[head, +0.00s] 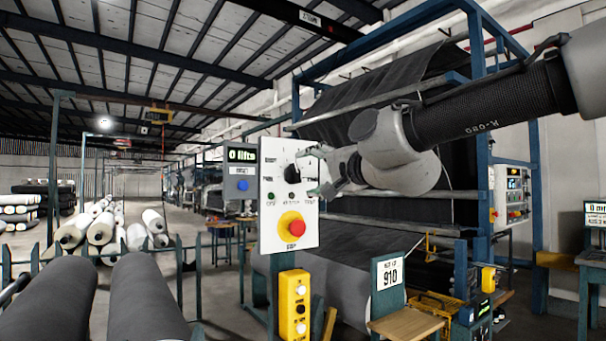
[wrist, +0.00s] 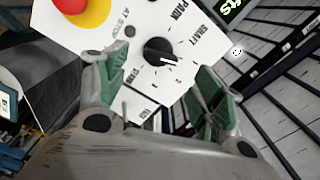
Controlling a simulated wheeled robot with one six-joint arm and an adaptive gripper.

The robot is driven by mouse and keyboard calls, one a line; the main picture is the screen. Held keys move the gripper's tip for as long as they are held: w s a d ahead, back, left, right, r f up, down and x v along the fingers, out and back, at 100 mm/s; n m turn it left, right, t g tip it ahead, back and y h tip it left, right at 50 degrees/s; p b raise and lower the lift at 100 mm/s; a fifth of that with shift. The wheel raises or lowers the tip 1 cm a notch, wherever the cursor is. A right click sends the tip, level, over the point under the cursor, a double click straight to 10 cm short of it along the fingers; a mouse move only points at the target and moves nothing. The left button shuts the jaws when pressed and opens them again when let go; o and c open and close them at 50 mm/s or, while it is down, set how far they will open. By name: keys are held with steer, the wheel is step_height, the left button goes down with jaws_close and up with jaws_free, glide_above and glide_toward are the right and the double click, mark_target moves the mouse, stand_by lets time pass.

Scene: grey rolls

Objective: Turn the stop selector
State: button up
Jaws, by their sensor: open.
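The stop selector is a round black knob (head: 292,173) on a white control panel (head: 273,215), with printed labels around it. In the wrist view the knob (wrist: 158,50) has a white pointer mark towards its right side, and the labels are partly readable. My gripper (head: 322,172) is just to the right of the knob in the head view, with its fingers apart. In the wrist view its green-padded fingers (wrist: 160,75) stand on either side below the knob, with nothing between them. I cannot tell the exact gap to the panel.
A red mushroom button on a yellow base (head: 291,225) sits low on the same panel. A display reading "0 lifts" (head: 242,156) is beside it at left. A yellow button box (head: 294,305) hangs below. Dark rolls (head: 145,300) lie at lower left. A blue frame stands behind my arm.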

steer(key=v, duration=0.6)
stand_by(0.3)
